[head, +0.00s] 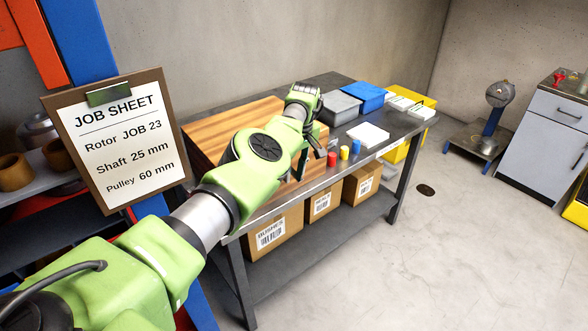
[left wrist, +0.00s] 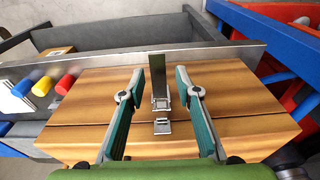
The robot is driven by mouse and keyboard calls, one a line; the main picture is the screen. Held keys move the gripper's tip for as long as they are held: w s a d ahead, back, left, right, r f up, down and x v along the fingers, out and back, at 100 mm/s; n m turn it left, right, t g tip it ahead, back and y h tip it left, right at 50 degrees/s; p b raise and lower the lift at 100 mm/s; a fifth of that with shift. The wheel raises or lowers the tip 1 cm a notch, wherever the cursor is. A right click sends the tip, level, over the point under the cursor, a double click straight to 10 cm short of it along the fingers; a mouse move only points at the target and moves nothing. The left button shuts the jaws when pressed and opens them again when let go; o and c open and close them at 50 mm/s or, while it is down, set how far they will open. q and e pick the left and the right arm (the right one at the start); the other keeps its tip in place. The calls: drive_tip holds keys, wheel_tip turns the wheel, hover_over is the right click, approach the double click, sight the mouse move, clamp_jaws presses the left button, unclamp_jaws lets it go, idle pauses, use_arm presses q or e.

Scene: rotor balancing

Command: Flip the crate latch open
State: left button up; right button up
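The wooden crate (head: 215,130) sits on the metal workbench, partly hidden by my left arm in the head view. Its striped wooden face (left wrist: 235,95) fills much of the left wrist view. The metal latch (left wrist: 160,98) is near the middle of that face, with a long plate above and a small catch piece below. My left gripper (left wrist: 159,76) is open, one finger on each side of the latch with gaps visible. In the head view the gripper (head: 310,155) is at the crate's front side. I cannot tell whether the latch is fastened. My right gripper is not in view.
Grey (head: 341,107) and blue (head: 366,96) bins stand behind. Cardboard boxes (head: 274,232) are on the lower shelf. A job sheet (head: 118,135) hangs at left.

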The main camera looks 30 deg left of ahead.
sight(298, 176)
use_arm(q)
drive_tip(key=shift+w+a+r, duration=0.1)
drive_tip(key=shift+w+a, duration=0.05)
drive_tip(key=shift+r, duration=0.7)
wheel_tip(298, 176, up, 10)
drive_tip(key=d, duration=0.1)
drive_tip(key=shift+s+d+r, duration=0.2)
drive_tip(key=shift+s+d, duration=0.15)
drive_tip(key=shift+d, duration=0.05)
